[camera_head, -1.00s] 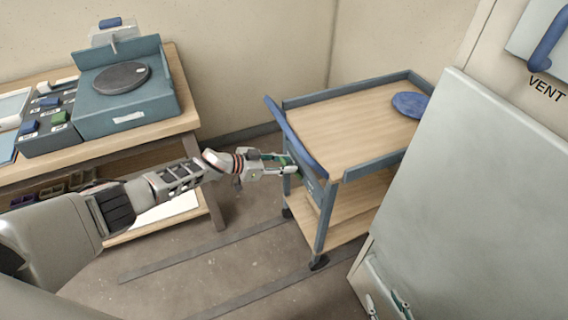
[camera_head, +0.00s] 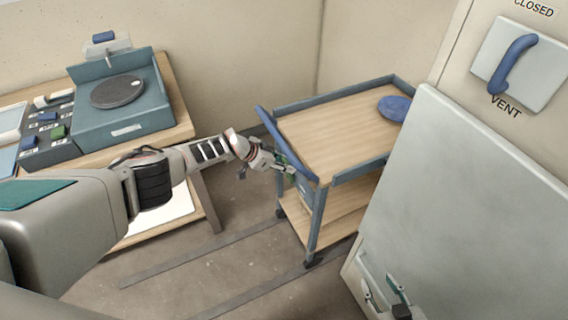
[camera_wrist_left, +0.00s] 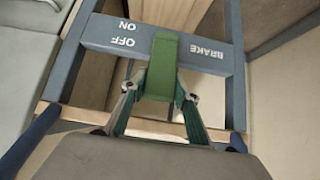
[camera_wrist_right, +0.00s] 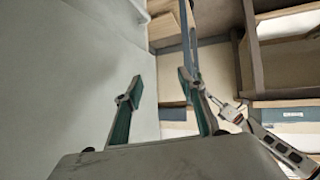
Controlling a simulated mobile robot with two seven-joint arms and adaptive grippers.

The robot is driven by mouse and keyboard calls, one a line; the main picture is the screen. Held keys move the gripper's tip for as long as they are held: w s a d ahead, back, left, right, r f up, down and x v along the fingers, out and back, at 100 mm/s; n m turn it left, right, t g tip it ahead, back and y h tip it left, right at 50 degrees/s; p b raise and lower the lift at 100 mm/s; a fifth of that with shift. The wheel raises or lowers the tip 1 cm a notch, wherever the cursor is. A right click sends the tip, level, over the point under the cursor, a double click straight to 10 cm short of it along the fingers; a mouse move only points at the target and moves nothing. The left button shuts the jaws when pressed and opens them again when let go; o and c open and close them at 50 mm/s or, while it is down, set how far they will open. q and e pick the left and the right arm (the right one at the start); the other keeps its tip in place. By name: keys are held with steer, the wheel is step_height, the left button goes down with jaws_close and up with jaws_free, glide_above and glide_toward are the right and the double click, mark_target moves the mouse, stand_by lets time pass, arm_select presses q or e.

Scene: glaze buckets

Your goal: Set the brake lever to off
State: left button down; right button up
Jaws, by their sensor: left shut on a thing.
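The green brake lever (camera_wrist_left: 163,65) sits on a blue-grey bar (camera_wrist_left: 100,33) of the cart in the left wrist view. The labels "ON" and "OFF" are to its left and "BRAKE" to its right, all upside down. The lever lies beside "OFF". My left gripper (camera_wrist_left: 160,90) has a finger on each side of the lever's near end and is shut on it. In the head view, my left gripper (camera_head: 284,165) is at the cart's near left end, largely covering the lever. My right gripper (camera_wrist_right: 160,90) is open and empty beside a pale panel.
The cart (camera_head: 335,180) has a wooden top, a blue push handle (camera_head: 285,145) and a blue disc (camera_head: 393,107). A large pale cabinet (camera_head: 460,210) with a blue vent handle (camera_head: 512,63) stands at right. A workbench (camera_head: 180,100) is at left. Floor between is open.

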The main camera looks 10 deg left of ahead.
arm_select(q)
steer(key=shift+d, duration=0.15)
stand_by(0.7)
steer(key=c, duration=1.5)
jaws_free()
steer(key=shift+w, duration=0.1)
steer(key=shift+a+r, duration=0.35)
steer(key=shift+r, duration=0.05)
steer(key=shift+v, duration=3.25)
steer(key=shift+d, duration=0.2)
